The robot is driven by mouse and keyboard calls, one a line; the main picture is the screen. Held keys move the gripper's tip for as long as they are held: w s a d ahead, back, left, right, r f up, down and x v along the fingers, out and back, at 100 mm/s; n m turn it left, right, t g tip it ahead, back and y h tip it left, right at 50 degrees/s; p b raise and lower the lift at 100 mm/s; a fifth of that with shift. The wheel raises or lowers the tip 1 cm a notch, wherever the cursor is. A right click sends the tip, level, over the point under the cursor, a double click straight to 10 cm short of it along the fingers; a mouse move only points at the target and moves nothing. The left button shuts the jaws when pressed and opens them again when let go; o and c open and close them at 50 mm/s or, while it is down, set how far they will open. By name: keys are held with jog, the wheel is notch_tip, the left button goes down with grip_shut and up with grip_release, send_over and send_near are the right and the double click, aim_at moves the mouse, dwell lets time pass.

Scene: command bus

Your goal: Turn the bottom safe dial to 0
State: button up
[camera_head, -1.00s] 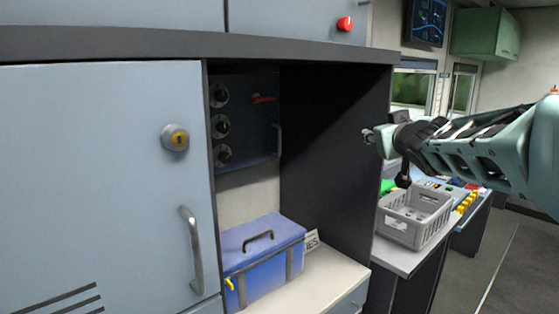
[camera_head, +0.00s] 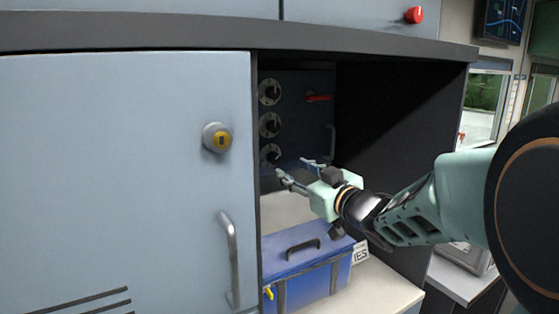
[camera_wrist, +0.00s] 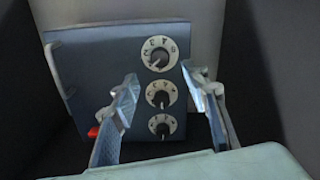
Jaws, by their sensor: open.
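The dark safe (camera_head: 296,112) sits in the open cabinet recess, with three round dials in a column on its left side. The bottom safe dial (camera_head: 270,153) has a pale ring and a dark knob. The wrist view appears upside down, so this dial (camera_wrist: 158,54) shows there at the top of the column. My gripper (camera_head: 296,171) is open and empty, below and to the right of the bottom dial in the head view. In the wrist view its fingers (camera_wrist: 159,75) stand either side of the dial column, apart from the knobs.
A blue box (camera_head: 308,268) with a black handle stands on the shelf below the safe. The closed grey cabinet door (camera_head: 120,170) borders the recess on the left. The recess's dark side wall (camera_head: 400,110) is on the right. A red lever (camera_head: 318,98) is on the safe.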

aim_at(276, 160)
jog(key=p+x, duration=0.1)
jog(key=x, duration=0.8)
jog(key=shift+w+a+p, duration=0.1)
jog(key=shift+p, duration=0.2)
grip_shut()
